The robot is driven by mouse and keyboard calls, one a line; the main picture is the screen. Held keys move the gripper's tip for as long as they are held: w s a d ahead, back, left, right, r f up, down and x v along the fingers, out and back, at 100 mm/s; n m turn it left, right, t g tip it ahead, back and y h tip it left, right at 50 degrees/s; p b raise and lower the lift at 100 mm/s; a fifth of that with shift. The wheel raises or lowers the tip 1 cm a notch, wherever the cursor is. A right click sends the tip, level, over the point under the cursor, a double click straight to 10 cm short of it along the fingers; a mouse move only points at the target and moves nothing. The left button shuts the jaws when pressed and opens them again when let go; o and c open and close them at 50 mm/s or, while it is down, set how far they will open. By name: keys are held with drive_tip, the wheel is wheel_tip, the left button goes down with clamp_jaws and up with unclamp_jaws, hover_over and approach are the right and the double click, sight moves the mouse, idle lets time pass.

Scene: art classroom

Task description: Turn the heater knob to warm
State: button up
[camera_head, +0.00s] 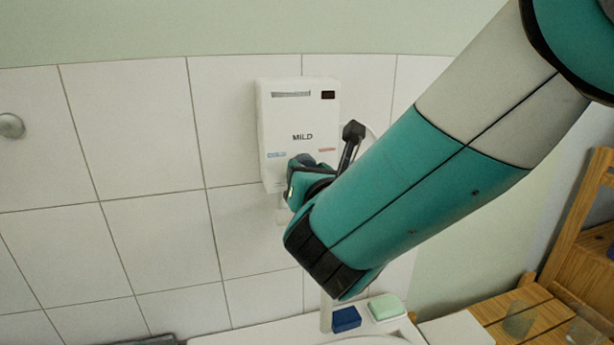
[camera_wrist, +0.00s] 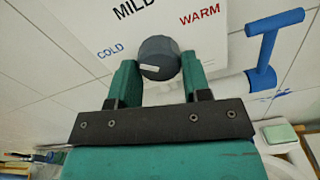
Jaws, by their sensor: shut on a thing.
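The white heater (camera_head: 297,112) hangs on the tiled wall in the head view, with "MILD" written on its front. In the wrist view the heater front (camera_wrist: 90,25) shows "COLD" in blue at left and "WARM" in red at right. The dark round knob (camera_wrist: 159,58) sits below the "MILD" word, with a pale mark on its lower left side. My gripper (camera_wrist: 156,72) has a green finger on each side of the knob and is shut on it.
A blue bar-shaped fitting (camera_wrist: 266,48) is right of the heater in the wrist view. A basin ledge (camera_head: 260,332) below holds a blue block (camera_head: 346,319) and a pale green block (camera_head: 386,307). Wooden furniture (camera_head: 575,230) stands at right. The wall to the left is mostly clear.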

drive_tip(key=m+b, duration=0.3)
drive_tip(key=m, duration=0.2)
drive_tip(key=m+b, duration=0.4)
drive_tip(key=m, duration=0.2)
drive_tip(key=m+b, duration=0.3)
drive_tip(key=shift+f+m+b, duration=0.1)
drive_tip(key=shift+m+b, duration=0.2)
drive_tip(key=shift+b, duration=0.05)
drive_tip(key=m+b, duration=0.3)
drive_tip(key=b, duration=0.1)
drive_tip(key=m+b, duration=0.3)
drive_tip(key=m, duration=0.1)
drive_tip(key=shift+r+b, duration=0.2)
drive_tip(key=shift+b, duration=0.2)
drive_tip(key=shift+m, duration=0.3)
drive_tip(key=o, duration=0.9)
drive_tip(key=shift+r, duration=0.1)
drive_tip(key=shift+o, duration=0.2)
drive_tip(key=shift+s, duration=0.15)
